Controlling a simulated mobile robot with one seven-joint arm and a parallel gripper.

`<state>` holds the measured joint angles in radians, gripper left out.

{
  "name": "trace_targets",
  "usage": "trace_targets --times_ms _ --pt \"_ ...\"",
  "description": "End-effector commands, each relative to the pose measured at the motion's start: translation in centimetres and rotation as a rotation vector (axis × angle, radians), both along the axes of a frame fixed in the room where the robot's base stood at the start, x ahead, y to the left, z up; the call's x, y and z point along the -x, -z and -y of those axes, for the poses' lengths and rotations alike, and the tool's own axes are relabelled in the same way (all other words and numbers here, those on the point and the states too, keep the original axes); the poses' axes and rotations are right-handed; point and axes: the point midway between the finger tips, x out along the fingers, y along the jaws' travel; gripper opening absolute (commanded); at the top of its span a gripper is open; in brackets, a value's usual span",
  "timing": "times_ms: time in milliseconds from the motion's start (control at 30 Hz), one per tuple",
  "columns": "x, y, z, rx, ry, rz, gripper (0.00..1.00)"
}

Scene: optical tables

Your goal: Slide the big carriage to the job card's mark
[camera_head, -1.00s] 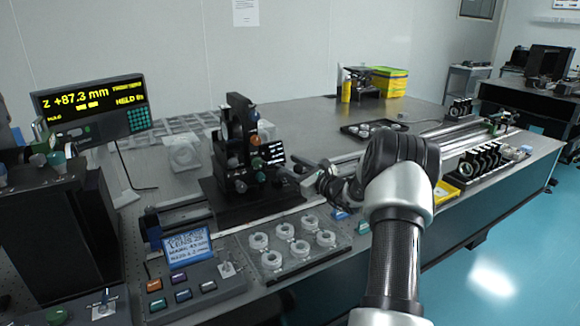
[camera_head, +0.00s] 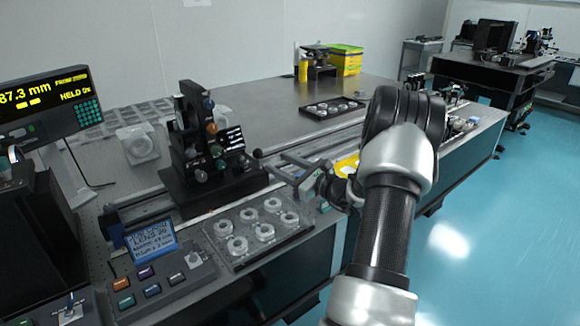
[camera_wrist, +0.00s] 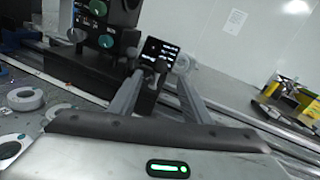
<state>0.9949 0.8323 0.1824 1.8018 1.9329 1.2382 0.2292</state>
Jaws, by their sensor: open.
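The big black carriage (camera_head: 208,182), with its upright plate, knobs and small dark screen, stands on the rail at the middle left of the head view. It also shows at the upper left of the wrist view (camera_wrist: 90,72). My gripper (camera_head: 278,163) is open just right of the carriage, its fingers pointing at it. In the wrist view a small dark knob on a stem (camera_wrist: 160,68) shows near the gap between the fingertips (camera_wrist: 157,80); I cannot tell if they touch it. The blue job card (camera_head: 147,242) shows small text, only partly legible. The readout (camera_head: 42,103) shows 87.3 mm and HELD.
A clear tray of ring-shaped lens mounts (camera_head: 254,232) lies in front of the carriage. A button box (camera_head: 165,283) stands by the job card. A dark tray (camera_head: 332,109) and yellow-green boxes (camera_head: 345,60) are farther back. The table behind the rail is mostly bare.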

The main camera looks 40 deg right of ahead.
Motion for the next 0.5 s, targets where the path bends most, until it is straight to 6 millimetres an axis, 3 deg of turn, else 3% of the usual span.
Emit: trace_targets --times_ms 200,500 --pt "2.8 0.0 0.7 0.000 0.001 -0.001 0.44" --pt "3.4 0.0 0.8 0.001 -0.001 0.000 0.44"
